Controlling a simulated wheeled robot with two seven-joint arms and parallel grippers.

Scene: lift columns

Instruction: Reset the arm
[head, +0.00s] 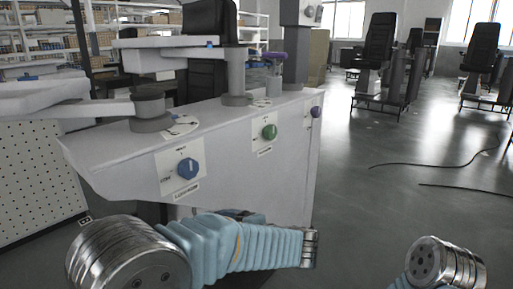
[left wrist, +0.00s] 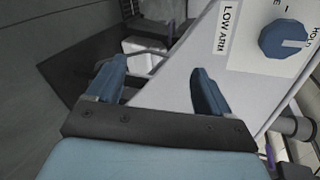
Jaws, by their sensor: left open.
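A grey-white cabinet (head: 215,140) stands ahead with a blue knob (head: 187,168), a green knob (head: 269,131) and a purple knob (head: 315,111) on its side. A low pale arm (head: 45,95) and a higher pale arm (head: 165,42) sit on pivots on its top. My left arm crosses in front of the cabinet's lower side; its fingertips are not clear in the head view. In the left wrist view my left gripper (left wrist: 157,80) is open and empty. The blue knob (left wrist: 283,38), by a "LOW ARM" label, is up and right of the fingers, apart from them. My right gripper is out of view.
A perforated white panel (head: 38,180) stands at the left. Black chairs (head: 377,45) stand at the back right. Dark cables (head: 440,164) lie on the otherwise open floor at the right. Shelves (head: 130,18) line the back left.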

